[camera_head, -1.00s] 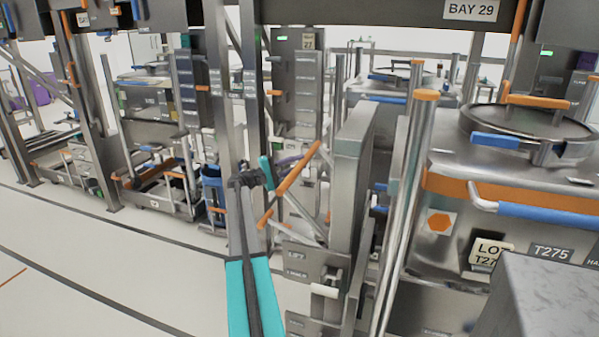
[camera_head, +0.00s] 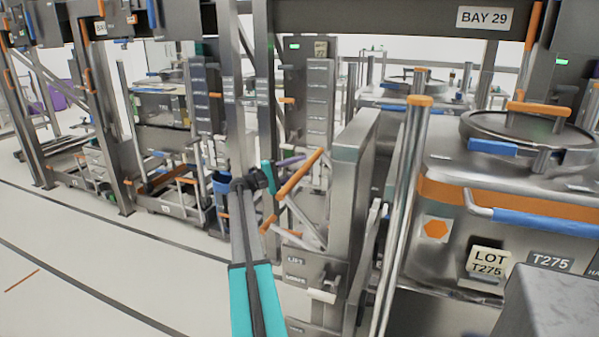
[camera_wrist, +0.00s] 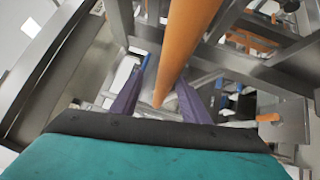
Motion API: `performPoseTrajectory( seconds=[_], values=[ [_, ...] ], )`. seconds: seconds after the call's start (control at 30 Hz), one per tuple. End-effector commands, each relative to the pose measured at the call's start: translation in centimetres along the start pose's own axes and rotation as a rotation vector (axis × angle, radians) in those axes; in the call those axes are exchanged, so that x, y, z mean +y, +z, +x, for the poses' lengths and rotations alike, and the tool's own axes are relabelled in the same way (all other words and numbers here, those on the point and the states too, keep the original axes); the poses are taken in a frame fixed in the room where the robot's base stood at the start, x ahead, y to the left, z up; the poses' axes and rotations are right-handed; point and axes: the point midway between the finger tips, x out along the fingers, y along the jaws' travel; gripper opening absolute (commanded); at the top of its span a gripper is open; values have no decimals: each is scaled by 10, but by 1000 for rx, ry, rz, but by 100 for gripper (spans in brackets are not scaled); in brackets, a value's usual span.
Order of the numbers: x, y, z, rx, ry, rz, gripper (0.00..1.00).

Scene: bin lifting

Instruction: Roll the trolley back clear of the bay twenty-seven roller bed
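The trolley is a steel unit with a tall mast (camera_head: 352,170) and a lower box marked LIFT (camera_head: 305,272). An orange handle bar (camera_head: 303,170) slants up from it beside the mast. My gripper (camera_head: 284,164) is at this bar, at the end of my teal and grey arm. In the wrist view the orange bar (camera_wrist: 186,40) passes between the two purple fingers of my gripper (camera_wrist: 158,90). The fingers stand apart, with a gap showing left of the bar; contact on the right is unclear. The roller bed of bay twenty-seven is not clearly visible.
A steel bin (camera_head: 450,215) tagged LOT T275 stands close on the right, by an orange-capped post (camera_head: 408,180). A BAY 29 sign (camera_head: 484,18) hangs above. Racks and carts (camera_head: 165,190) line the back left. The pale floor (camera_head: 90,270) at front left is clear.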

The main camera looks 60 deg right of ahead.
Motion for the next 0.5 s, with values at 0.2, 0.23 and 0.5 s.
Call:
performPoseTrajectory(
  seconds=[0.2, 0.23, 0.5],
  values=[
    [-4, 1, 1, -3, -3, -1, 42],
    [-4, 1, 0, -3, -3, -1, 42],
    [-5, 2, -20, -4, -4, -2, 42]
  ],
)
